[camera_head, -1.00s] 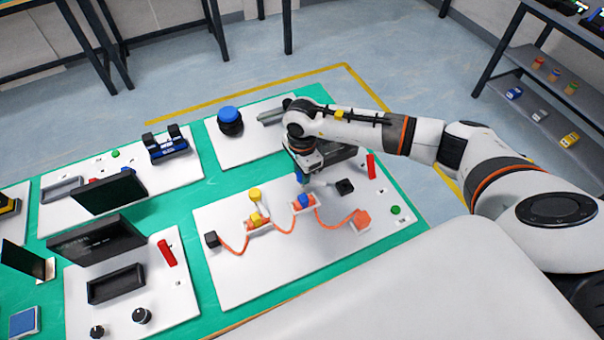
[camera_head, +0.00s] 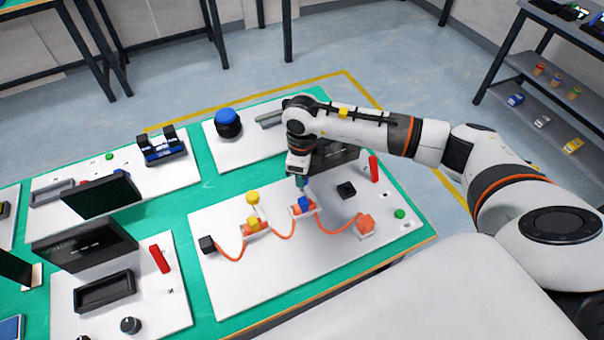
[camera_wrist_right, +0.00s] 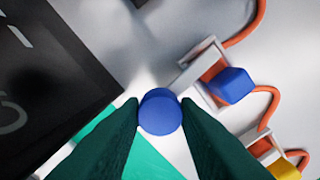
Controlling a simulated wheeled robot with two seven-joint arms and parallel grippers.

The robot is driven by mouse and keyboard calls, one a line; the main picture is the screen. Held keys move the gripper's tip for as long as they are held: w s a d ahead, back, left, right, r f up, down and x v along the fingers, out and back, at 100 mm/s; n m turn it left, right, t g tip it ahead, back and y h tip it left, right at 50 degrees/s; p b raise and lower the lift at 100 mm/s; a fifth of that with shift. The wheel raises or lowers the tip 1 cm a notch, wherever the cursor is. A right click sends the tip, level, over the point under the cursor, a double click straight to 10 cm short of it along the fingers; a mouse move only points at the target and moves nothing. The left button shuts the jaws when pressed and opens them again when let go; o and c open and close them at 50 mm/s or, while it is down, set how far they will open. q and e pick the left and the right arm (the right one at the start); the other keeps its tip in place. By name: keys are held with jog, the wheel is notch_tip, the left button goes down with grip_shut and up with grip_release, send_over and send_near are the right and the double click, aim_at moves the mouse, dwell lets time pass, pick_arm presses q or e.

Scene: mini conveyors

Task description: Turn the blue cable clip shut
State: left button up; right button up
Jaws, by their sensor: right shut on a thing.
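The blue cable clip shows as a blue block (camera_head: 305,204) in a white holder on the orange cable. The block also shows in the wrist view (camera_wrist_right: 230,85), right of my fingers. A round blue knob (camera_wrist_right: 160,111), apparently the clip's handle, sits between my right gripper's dark green fingertips (camera_wrist_right: 160,104). My right gripper (camera_head: 301,184) is shut on this knob, just behind the block as seen from my head. The knob is mostly hidden in the head view. The orange cable (camera_head: 335,232) runs through the holder. My left gripper is not in view.
A yellow clip (camera_head: 254,223) with a raised round yellow knob (camera_head: 253,197) stands left on the same white board (camera_head: 270,278). A black block (camera_head: 346,190), red handle (camera_head: 374,169) and green button (camera_head: 400,214) are to the right. A dark panel (camera_wrist_right: 45,70) is close to my fingers.

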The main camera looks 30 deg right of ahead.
jog(key=shift+r+m, duration=0.1)
jog(key=shift+m, duration=0.2)
jog(key=o, duration=1)
